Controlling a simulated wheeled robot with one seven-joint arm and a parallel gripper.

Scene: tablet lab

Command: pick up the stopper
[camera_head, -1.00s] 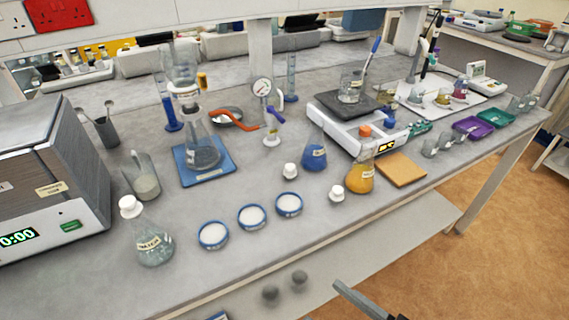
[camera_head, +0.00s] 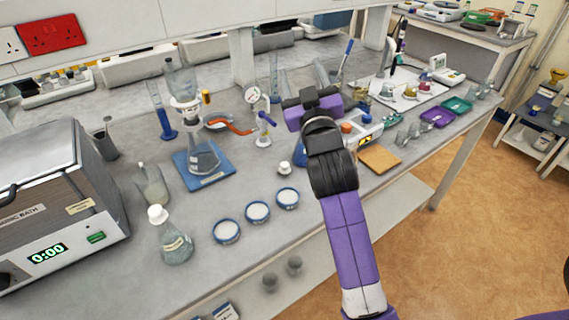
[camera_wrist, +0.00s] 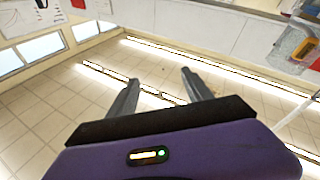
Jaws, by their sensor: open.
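A small white stopper (camera_head: 284,168) stands loose on the bench, left of my arm in the head view. A white stopper (camera_head: 157,214) sits in the neck of the clear flask at the front left. An orange stopper (camera_head: 347,127) shows just right of my arm. My gripper (camera_wrist: 160,76) is open and empty in the wrist view, with its fingers spread against ceiling and wall. No stopper shows in that view. In the head view my raised arm covers the blue flask and most of the orange flask, and its fingertips are not clear.
Three white-filled dishes (camera_head: 258,212) with blue rims lie in front of the loose stopper. A glass flask stands on a blue mat (camera_head: 222,172) behind them. A heating bath (camera_head: 65,215) fills the left. A tan board (camera_head: 380,159) lies right of my arm.

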